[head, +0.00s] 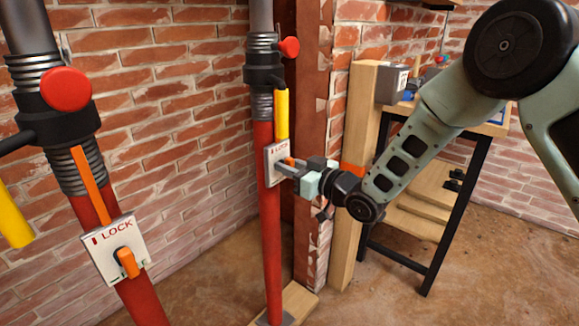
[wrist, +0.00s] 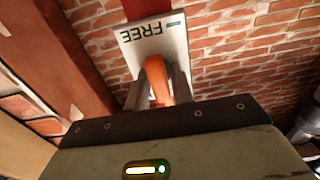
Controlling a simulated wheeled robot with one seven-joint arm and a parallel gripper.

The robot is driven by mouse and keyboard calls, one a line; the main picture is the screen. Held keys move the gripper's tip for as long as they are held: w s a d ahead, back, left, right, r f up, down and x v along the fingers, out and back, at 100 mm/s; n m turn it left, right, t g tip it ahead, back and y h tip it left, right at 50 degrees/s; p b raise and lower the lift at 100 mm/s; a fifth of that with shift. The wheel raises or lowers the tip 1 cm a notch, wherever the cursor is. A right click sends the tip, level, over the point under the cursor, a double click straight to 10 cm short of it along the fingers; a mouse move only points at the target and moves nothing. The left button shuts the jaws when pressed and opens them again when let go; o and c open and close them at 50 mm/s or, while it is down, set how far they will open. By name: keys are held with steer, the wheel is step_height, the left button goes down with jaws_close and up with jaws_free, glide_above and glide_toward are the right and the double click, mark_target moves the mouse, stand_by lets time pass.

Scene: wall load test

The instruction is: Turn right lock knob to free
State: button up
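The right lock knob (head: 289,161) is a small orange handle on a light plate (head: 271,165) fixed to the right red post. A red "LOCK" label shows at the plate's top in the head view. In the wrist view the orange knob (wrist: 157,80) stands between my two grey fingers, and a green "FREE" label shows upside down on the plate (wrist: 150,43). My gripper (head: 287,169) reaches the plate from the right. Its fingers (wrist: 158,92) flank the knob closely and appear to touch both sides. The knob's exact pointing direction is partly hidden by the fingers.
A left red post carries a similar lock plate (head: 104,249) with an orange knob (head: 127,262). A yellow handle (head: 282,115) hangs just above the right plate. A wooden upright (head: 353,200) and a black-legged workbench (head: 447,215) stand to the right. Brick wall lies behind.

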steer(key=shift+m, duration=0.3)
steer(key=m+p, duration=0.1)
steer(key=m, duration=0.2)
steer(key=shift+w+d+m+p, duration=0.1)
steer(key=shift+d+m+p, duration=0.05)
steer(key=shift+m+p, duration=0.2)
steer(key=m+p, duration=0.1)
steer(key=m, duration=0.3)
steer(key=shift+m+p, duration=0.25)
steer(key=shift+p, duration=0.15)
steer(key=m+p, duration=0.1)
steer(key=m, duration=0.3)
steer(key=shift+w+d+f, duration=0.1)
steer(key=shift+f+m+p, duration=0.15)
steer(key=shift+m+p, duration=0.3)
steer(key=shift+m, duration=2.05)
steer(key=o, duration=0.8)
steer(key=v, duration=1.7)
steer(key=shift+d+f+p, duration=0.1)
steer(key=shift+d+p, duration=0.05)
steer(key=shift+p, duration=0.2)
